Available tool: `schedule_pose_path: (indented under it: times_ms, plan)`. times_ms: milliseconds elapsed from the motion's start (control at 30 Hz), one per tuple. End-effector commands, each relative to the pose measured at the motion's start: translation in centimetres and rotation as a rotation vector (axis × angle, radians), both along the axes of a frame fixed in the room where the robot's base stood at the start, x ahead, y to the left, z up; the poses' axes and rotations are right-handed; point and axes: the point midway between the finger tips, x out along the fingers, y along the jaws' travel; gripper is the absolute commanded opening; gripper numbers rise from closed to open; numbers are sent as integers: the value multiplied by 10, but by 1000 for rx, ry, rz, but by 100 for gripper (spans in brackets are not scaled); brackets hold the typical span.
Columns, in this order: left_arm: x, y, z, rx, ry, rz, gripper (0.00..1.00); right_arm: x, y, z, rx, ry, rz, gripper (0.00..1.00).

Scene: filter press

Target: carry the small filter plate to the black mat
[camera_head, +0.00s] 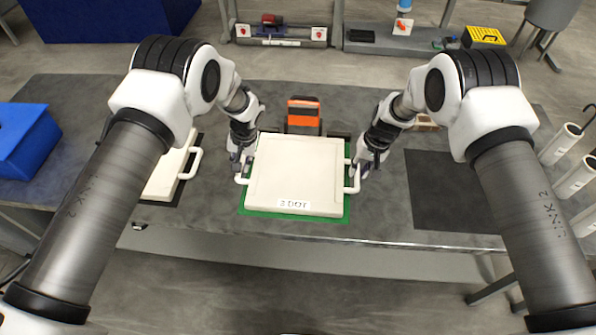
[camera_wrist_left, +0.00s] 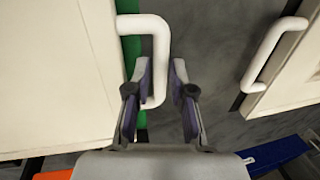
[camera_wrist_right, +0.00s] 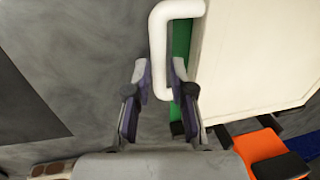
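A cream filter plate (camera_head: 296,173), labelled on its front edge, lies on a green mat (camera_head: 275,214) mid-table. It has a handle on each side. My left gripper (camera_head: 240,166) is at its left handle (camera_head: 241,180); in the left wrist view the open fingers (camera_wrist_left: 161,78) stand around or just above the handle bar (camera_wrist_left: 160,55). My right gripper (camera_head: 361,170) is at the right handle (camera_head: 354,185); its fingers (camera_wrist_right: 160,78) are open, with the bar (camera_wrist_right: 157,50) between or just beneath them. A bare black mat (camera_head: 455,195) lies at the right.
Another cream plate (camera_head: 165,176) with a handle lies at the left on a dark mat, partly hidden by my left arm. An orange and black block (camera_head: 303,112) stands behind the middle plate. A blue box (camera_head: 25,138) is far left. White cylinders (camera_head: 575,178) stand at the right edge.

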Motion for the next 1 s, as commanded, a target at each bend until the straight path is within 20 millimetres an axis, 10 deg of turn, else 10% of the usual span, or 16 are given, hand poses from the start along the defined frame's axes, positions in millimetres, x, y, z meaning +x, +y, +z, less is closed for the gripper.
schedule_pose_path:
  times_ms: [400,500,1000]
  plan:
    - [0,3,-12,0,-1,0,23,0,2,-12,0,0,0,23]
    - [0,3,-12,0,-1,0,0,0,2,-12,0,0,0,0]
    - [1,3,0,0,-3,0,0,1,2,0,0,-2,0,0]
